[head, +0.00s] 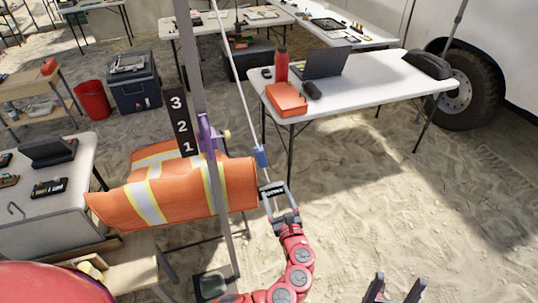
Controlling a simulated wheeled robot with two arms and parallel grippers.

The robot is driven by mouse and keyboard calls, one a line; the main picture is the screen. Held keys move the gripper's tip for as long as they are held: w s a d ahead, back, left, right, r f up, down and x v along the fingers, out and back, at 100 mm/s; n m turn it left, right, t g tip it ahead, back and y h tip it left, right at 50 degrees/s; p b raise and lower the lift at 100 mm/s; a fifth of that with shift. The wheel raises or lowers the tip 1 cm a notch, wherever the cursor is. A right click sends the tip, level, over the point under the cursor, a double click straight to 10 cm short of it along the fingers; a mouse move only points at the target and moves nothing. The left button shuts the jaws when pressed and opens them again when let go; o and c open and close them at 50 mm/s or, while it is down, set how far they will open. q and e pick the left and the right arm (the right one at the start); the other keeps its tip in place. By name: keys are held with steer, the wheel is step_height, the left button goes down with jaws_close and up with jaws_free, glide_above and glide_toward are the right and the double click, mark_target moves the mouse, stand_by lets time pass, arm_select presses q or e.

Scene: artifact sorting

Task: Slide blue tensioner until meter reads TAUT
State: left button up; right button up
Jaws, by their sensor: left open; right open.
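The blue tensioner (260,156) is a small blue block on a thin pale line that runs from the top of the picture down past the orange vest. A small black meter (271,190) with pale lettering sits just below it; the lettering is too small to read surely. My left gripper (274,186) is open, with its fingers at either side of the meter in the picture, below the tensioner and apart from it. I cannot tell whether it touches the meter. My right gripper (396,281) is open and empty at the bottom edge, over sand.
A grey upright pole (194,70) stands left of the line, with a purple clamp (207,135) and a black 3-2-1 board (180,122). An orange vest (130,203) lies close to my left gripper. A white table (385,68) stands behind. Sand at right is clear.

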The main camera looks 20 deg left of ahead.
arm_select(q)
steer(key=p, duration=0.2)
glide_toward(262, 160)
steer(key=x, duration=0.3)
steer(key=b+x, duration=0.2)
steer(key=x, duration=0.5)
steer(key=shift+w+a, duration=0.2)
steer(key=shift+w, duration=0.05)
steer(key=shift+w+a+r, duration=0.1)
steer(key=shift+w+a, duration=0.15)
steer(key=shift+w, duration=0.15)
jaws_close()
stand_by(0.9)
